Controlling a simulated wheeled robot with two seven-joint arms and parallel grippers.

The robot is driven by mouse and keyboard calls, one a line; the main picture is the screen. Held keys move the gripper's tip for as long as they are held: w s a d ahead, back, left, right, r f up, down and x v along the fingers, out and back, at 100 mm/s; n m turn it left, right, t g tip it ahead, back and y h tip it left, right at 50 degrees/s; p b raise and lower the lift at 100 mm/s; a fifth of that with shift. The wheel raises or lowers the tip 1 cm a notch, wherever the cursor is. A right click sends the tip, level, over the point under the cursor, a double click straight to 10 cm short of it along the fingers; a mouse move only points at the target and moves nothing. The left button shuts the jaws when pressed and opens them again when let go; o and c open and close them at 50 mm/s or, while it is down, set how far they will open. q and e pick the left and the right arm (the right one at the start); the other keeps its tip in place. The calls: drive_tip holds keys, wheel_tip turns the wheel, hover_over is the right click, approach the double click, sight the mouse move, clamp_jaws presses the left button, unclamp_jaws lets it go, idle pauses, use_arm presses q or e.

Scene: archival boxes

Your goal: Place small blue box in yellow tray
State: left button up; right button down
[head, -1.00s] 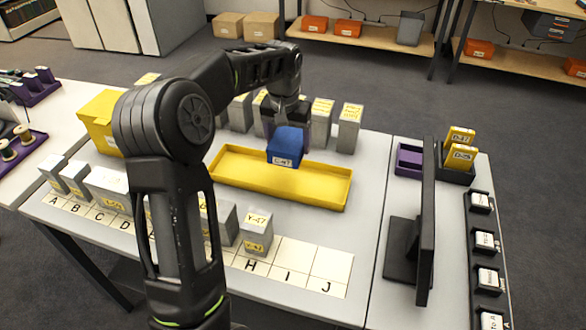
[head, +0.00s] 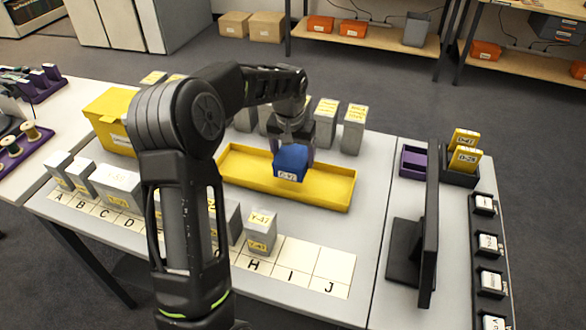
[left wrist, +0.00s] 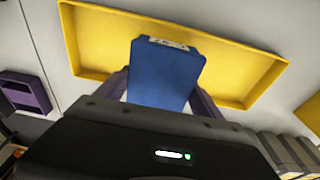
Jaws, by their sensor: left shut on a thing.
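The small blue box (head: 290,163) has a white label on its front face. My left gripper (head: 293,146) is shut on it from above. The yellow tray (head: 325,193) is long and shallow and lies on the table. In the head view the box is over the middle of the tray; I cannot tell whether it touches the floor of the tray. In the left wrist view the blue box (left wrist: 165,75) is between the two fingers of my left gripper (left wrist: 163,88), with the yellow tray (left wrist: 240,65) behind it. My right gripper is not in view.
Grey boxes (head: 354,130) stand behind the tray. More grey boxes (head: 261,232) stand on the lettered strip (head: 300,262) in front. A yellow box (head: 108,122) is at the left. A black monitor (head: 428,230) stands at the right.

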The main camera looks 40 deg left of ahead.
sight(291, 159)
use_arm(q)
drive_tip(key=shift+f, duration=2.5)
drive_tip(key=shift+f, duration=0.15)
drive_tip(key=o, duration=1.6)
drive_tip(key=r, duration=0.4)
drive_tip(key=s+r, duration=0.1)
drive_tip(key=r, duration=0.7)
drive_tip(key=shift+s+d+r, duration=0.15)
drive_tip(key=shift+s+d, duration=0.15)
drive_tip(key=shift+s, duration=0.05)
